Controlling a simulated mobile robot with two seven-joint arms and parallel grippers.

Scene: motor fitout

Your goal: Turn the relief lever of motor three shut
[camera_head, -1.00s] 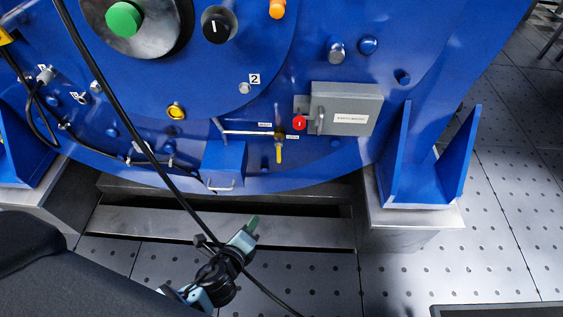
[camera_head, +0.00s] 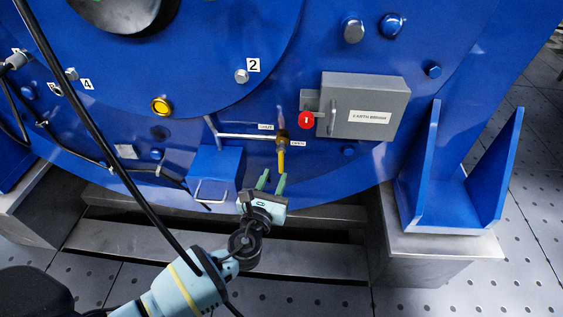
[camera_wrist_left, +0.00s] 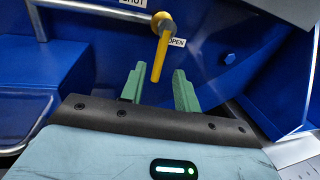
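The relief lever (camera_head: 281,160) is a yellow handle on a brass valve at the end of a thin pipe on the blue motor (camera_head: 330,40). It hangs downward, beside the lower of two small labels. In the left wrist view the lever (camera_wrist_left: 157,62) points down next to the label OPEN, and a SHUT label (camera_wrist_left: 126,2) shows at the upper left. My left gripper (camera_head: 271,183) is just below the lever, its green fingers apart. In the left wrist view the lever's lower end appears between the open fingers (camera_wrist_left: 158,88); contact cannot be told. My right gripper is not in view.
A grey box (camera_head: 370,105) labelled EARTH, with a red knob (camera_head: 306,120), is right of the lever. A blue box (camera_head: 215,172) with a wire handle is left of it. A black cable (camera_head: 85,125) crosses in front of my left arm. A blue bracket (camera_head: 455,180) stands at right.

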